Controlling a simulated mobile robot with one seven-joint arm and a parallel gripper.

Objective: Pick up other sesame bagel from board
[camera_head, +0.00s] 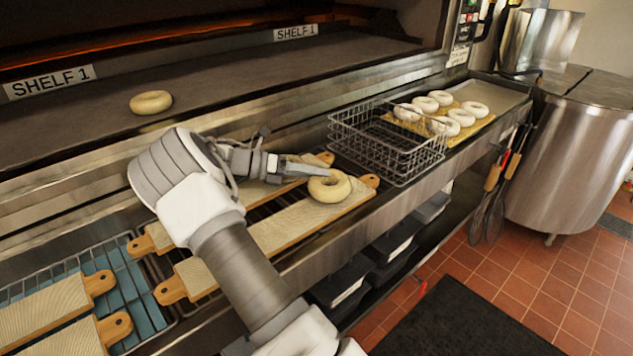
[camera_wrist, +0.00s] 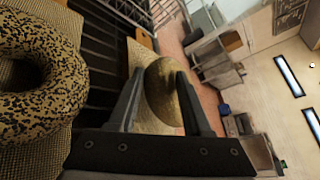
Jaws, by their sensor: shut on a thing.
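My gripper (camera_head: 309,172) is at the wooden boards in the head view, its fingers reaching to a pale bagel (camera_head: 330,187) over the near long board (camera_head: 285,228). In the wrist view, my gripper (camera_wrist: 160,80) has a finger on each side of a brownish bagel (camera_wrist: 163,92) and is shut on it. Whether this bagel touches the board or is lifted is hard to tell. A bagel thick with dark and light seeds (camera_wrist: 62,85) lies on a woven-looking board at the left of the wrist view; I cannot make it out in the head view.
A wire basket (camera_head: 388,142) stands just right of the boards, with several pale bagels (camera_head: 440,98) beyond it. One bagel (camera_head: 151,102) sits on the oven shelf (camera_head: 235,85). More boards (camera_head: 48,305) lie at lower left. A steel kettle (camera_head: 570,150) stands at right.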

